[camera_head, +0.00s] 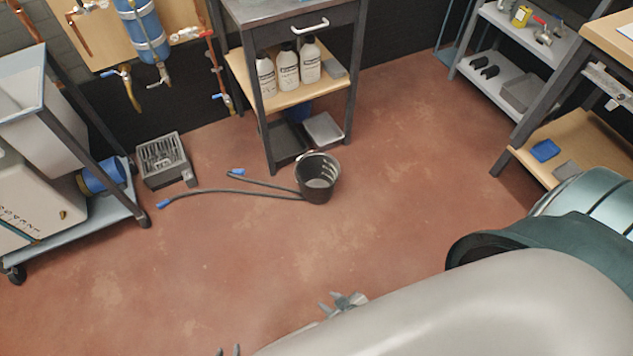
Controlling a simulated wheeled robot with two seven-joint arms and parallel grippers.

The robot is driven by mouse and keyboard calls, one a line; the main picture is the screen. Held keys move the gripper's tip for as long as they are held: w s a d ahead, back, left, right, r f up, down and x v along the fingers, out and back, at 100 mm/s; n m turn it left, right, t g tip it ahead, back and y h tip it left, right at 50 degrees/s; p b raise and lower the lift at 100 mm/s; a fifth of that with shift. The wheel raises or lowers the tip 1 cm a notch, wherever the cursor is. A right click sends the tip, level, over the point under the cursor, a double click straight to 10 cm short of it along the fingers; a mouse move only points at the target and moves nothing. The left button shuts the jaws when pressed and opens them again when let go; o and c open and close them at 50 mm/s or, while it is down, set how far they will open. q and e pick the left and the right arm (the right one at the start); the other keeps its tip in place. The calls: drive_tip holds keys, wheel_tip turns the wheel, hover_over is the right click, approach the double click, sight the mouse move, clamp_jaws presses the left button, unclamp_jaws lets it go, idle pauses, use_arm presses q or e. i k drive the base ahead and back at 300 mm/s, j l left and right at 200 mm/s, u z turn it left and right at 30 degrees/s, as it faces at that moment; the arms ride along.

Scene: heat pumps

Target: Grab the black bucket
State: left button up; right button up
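The black bucket (317,190) stands upright on the red-brown floor, in front of the small workbench. It looks empty, and its rim faces up. Two dark hoses with blue ends (236,172) run from beside it to the left across the floor. My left gripper (228,351) shows only as two dark fingertips at the bottom edge, with a gap between them. My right gripper (343,302) shows in part above my large grey arm, which hides the rest. Both grippers are well below the bucket in the picture, apart from it.
The workbench (293,101) behind the bucket holds white bottles (287,69) on its shelf. A grey slotted box (163,159) sits on the floor at left, near a wheeled cart (95,224). A wooden-shelved bench (568,137) stands at right. The floor between bucket and grippers is clear.

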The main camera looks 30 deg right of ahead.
sight(318, 173)
drive_tip(key=i+l, duration=0.2)
drive_tip(key=l, duration=0.15)
drive_tip(key=i+l, duration=0.15)
drive_tip(key=l, duration=0.2)
drive_tip(key=i+l, duration=0.2)
drive_tip(key=l, duration=0.15)
drive_tip(key=i+l, duration=0.2)
drive_tip(key=l, duration=0.15)
drive_tip(key=i+l, duration=0.15)
drive_tip(key=l, duration=0.25)
drive_tip(key=i+l, duration=0.2)
drive_tip(key=l, duration=0.15)
